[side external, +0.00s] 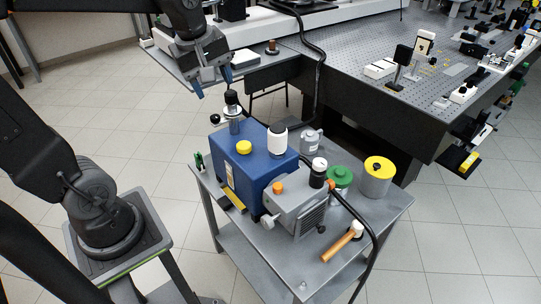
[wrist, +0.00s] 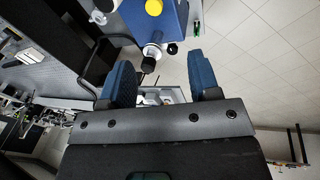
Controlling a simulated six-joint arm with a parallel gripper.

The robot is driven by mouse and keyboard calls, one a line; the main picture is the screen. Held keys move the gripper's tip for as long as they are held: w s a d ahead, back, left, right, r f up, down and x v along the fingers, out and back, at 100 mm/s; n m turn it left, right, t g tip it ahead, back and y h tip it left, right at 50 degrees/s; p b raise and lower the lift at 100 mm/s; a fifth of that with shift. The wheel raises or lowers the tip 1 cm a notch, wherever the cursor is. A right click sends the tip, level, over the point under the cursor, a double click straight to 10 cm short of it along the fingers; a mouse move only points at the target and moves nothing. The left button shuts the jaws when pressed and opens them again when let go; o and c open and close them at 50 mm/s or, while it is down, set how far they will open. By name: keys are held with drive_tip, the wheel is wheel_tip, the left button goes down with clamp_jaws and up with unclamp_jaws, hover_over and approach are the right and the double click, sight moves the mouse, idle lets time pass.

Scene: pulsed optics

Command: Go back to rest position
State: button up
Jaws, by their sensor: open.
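My gripper (side external: 213,86) hangs at the top of the side external view, above and slightly left of the pump cart. Its two blue fingers are spread apart with nothing between them. In the wrist view my gripper (wrist: 160,66) also shows its blue fingers apart. The valve with a black knob (side external: 232,98) stands on the blue pump (side external: 246,160), a little below the fingertips. In the wrist view the valve (wrist: 152,50) appears just beyond the gap between the fingers, apart from them.
An optical table (side external: 375,95) stands behind. Tiled floor (side external: 125,135) lies open at left.

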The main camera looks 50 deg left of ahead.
drive_tip(key=s+d+f+m+t, duration=0.1)
drive_tip(key=s+d+m, duration=0.7)
drive_tip(key=m, duration=0.8)
drive_tip(key=shift+s+f+t+h, duration=0.3)
drive_tip(key=shift+s+t+h, duration=0.1)
drive_tip(key=shift+t, duration=0.5)
drive_tip(key=shift+d, duration=0.1)
